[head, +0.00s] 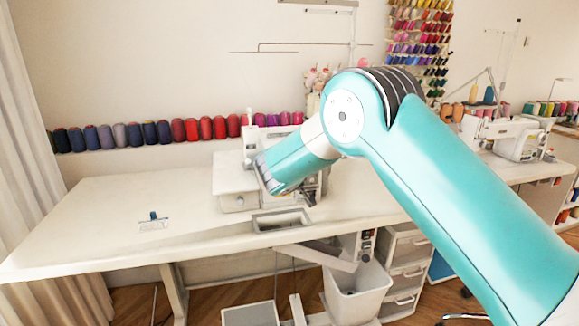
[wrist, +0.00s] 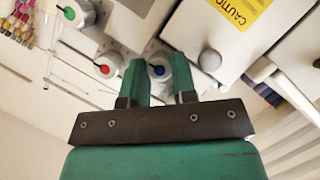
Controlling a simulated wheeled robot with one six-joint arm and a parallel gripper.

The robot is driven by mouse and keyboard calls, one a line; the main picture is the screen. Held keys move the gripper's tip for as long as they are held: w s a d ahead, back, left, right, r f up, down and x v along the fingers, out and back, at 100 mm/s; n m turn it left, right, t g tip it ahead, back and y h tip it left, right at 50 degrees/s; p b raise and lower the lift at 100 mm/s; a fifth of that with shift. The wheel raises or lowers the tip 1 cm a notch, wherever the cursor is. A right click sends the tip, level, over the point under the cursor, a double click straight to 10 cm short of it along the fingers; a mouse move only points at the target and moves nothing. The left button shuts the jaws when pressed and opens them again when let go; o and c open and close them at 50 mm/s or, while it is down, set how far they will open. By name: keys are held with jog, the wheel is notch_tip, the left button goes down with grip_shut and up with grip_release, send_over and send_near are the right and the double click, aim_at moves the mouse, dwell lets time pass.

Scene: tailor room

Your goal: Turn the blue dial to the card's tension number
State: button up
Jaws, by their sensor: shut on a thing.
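The blue dial (wrist: 157,71) is a white disc with a blue centre, on the pale sewing machine's face in the wrist view. My gripper (wrist: 160,64) has a green finger on each side of this dial and is shut on it. The dial's number marks are too small to read. In the head view, my teal arm hides the dial and most of the sewing machine (head: 234,182). A small white card (head: 153,227) with a blue piece at its back edge lies on the table's left part. Its print is too small to read.
A red-centred dial (wrist: 104,69) and a green-centred dial (wrist: 69,13) sit left of the blue one. A yellow caution label (wrist: 241,12) is on the machine. The white table (head: 100,215) is mostly clear on the left. Thread spools (head: 150,132) line the wall.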

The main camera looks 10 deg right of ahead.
jog(key=shift+d+m+g+y+b, duration=0.15)
jog(key=shift+m+g+y+b, duration=0.15)
jog(key=shift+m+y+b, duration=1.25)
jog(key=shift+m+h, duration=0.25)
jog(key=shift+m, duration=0.2)
jog(key=o, duration=0.6)
jog(key=shift+o, duration=0.2)
jog(key=shift+s+r, duration=0.1)
jog(key=b+v, duration=0.1)
jog(key=v, duration=1.6)
jog(key=shift+b, duration=0.3)
jog(key=shift+s, duration=0.1)
